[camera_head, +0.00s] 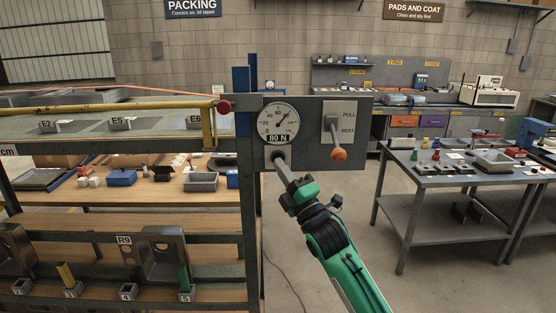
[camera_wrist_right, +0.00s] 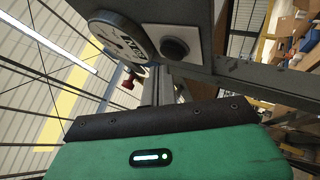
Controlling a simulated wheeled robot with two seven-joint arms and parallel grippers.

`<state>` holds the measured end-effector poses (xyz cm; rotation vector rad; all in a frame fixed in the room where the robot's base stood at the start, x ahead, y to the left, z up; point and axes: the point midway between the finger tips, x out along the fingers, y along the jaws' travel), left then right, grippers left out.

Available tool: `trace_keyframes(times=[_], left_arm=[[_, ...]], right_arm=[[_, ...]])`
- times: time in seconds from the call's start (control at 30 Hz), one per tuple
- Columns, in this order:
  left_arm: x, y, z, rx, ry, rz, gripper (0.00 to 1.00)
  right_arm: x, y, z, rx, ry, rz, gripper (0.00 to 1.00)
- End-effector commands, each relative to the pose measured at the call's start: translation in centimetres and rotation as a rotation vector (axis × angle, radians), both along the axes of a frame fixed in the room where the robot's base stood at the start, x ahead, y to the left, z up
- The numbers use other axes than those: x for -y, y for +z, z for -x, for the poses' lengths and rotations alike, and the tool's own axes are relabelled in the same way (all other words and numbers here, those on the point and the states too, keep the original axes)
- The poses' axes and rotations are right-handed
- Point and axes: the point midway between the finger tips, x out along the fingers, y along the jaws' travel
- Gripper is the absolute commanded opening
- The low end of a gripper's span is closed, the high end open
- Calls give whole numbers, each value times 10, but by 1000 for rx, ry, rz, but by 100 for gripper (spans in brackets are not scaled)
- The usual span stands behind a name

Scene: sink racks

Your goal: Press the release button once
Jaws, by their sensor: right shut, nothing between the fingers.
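A grey panel (camera_head: 325,168) stands on the rack post, with a round dial gauge (camera_head: 279,123) marked "80 N". Below the dial, my right gripper (camera_head: 281,163) reaches up to the panel face, its fingers shut and empty. In the right wrist view a dark round button (camera_wrist_right: 174,48) sits on a pale plate beside the gauge (camera_wrist_right: 118,38); the shut fingers (camera_wrist_right: 157,82) are close by. In the head view the fingertips cover the button's place, and I cannot tell whether they touch it. My left gripper is not in view.
A lever with an orange knob (camera_head: 338,154), marked PULL and REST, hangs on the panel's right. A yellow rail (camera_head: 110,109) and a red knob (camera_head: 224,106) are to the left. A loaded table (camera_head: 470,177) stands at right, with open floor between.

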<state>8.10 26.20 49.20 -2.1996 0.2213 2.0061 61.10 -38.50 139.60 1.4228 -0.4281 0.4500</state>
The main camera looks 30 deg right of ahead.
Motion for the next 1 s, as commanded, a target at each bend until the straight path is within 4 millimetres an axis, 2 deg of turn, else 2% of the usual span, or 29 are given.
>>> trace_keyframes(times=[1.0], left_arm=[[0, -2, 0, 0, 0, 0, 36]], right_arm=[[6, 0, -10, 0, 0, 0, 0]])
